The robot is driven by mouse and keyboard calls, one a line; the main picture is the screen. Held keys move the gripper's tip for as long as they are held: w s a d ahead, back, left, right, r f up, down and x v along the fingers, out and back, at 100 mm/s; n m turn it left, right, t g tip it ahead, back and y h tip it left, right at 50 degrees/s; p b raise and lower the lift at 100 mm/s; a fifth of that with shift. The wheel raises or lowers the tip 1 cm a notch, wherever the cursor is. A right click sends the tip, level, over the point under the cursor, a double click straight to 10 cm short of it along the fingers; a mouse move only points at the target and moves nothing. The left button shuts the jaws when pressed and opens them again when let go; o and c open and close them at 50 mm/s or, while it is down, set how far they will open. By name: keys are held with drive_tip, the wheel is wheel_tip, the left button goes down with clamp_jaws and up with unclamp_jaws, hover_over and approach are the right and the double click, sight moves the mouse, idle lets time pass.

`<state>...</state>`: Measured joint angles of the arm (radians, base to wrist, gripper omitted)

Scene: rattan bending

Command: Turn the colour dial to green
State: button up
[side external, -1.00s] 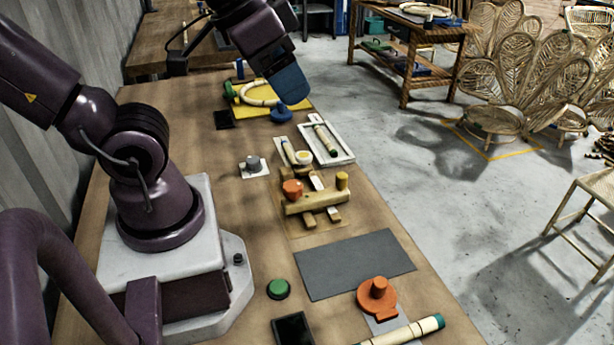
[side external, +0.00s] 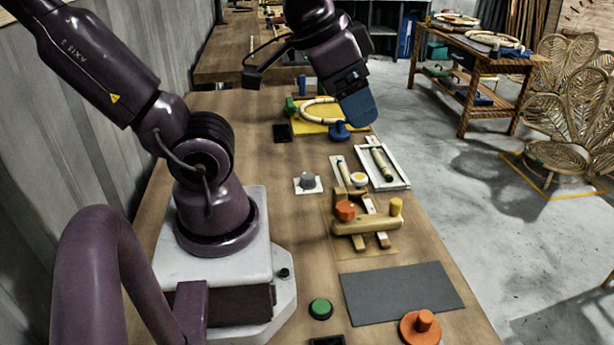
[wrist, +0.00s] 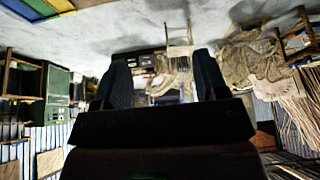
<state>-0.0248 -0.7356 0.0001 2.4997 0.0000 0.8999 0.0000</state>
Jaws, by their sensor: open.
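My gripper (side external: 358,108) hangs from the raised arm over the far part of the bench, with its blue fingers near a blue knob (side external: 340,131) in the side view. In the wrist view my gripper (wrist: 160,75) shows two dark blue fingers wide apart, with nothing between them. A grey knob on a small white plate (side external: 307,182) sits on the bench to the right of my base; it may be the colour dial. Its colour marks are too small to read. The wrist view does not show this knob.
A wooden jig (side external: 366,229) with orange and yellow knobs stands mid-bench, beside a white tray (side external: 401,180). A yellow board (side external: 304,127) lies at the far end.

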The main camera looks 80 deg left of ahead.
drive_tip(key=w+a+f+n+g, duration=0.3)
drive_tip(key=a+f+n+g, duration=0.15)
drive_tip(key=a+f, duration=0.35)
drive_tip(key=n, duration=0.5)
approach(307, 177)
drive_tip(key=shift+m+g, duration=0.35)
drive_tip(key=shift+g, duration=0.1)
drive_tip(key=f, duration=0.6)
drive_tip(key=w+f, duration=0.1)
drive_tip(key=f, duration=0.3)
drive_tip(key=shift+a+f, duration=0.1)
drive_tip(key=shift+a, duration=0.1)
drive_tip(key=shift+s, duration=0.1)
drive_tip(key=c, duration=0.9)
